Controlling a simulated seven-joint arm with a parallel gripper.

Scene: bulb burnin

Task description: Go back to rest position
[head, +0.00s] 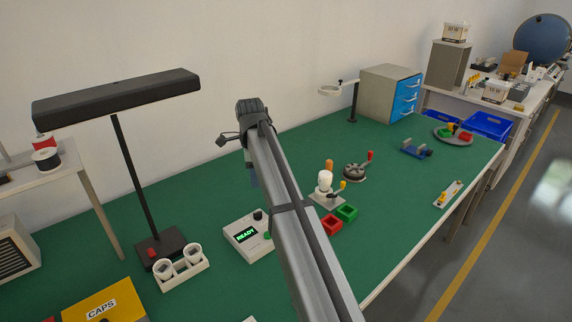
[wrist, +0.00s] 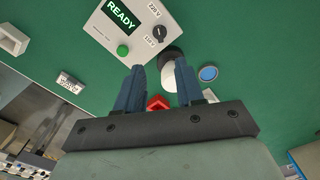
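My gripper (wrist: 160,68) shows in the wrist view with its two dark blue fingers apart and green table between them. In the head view my gripper (head: 253,176) hangs at the arm's end, high over the table and left of the bulb stand; its fingers are mostly hidden by the arm. A white bulb (head: 325,181) sits upright in a stand with a yellow lever. A control box (head: 248,236) reads READY; it also shows in the wrist view (wrist: 103,37), with a green button and a 220 V/110 V knob. A white rounded thing (wrist: 170,79) lies partly behind the right finger.
Red (head: 331,225) and green (head: 347,212) bins stand right of my arm. A black lamp (head: 117,98) rises at left, near a white holder (head: 181,272) with two cups. A yellow CAPS box (head: 103,305) is front left. A ring stand (head: 352,103) stands at the back.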

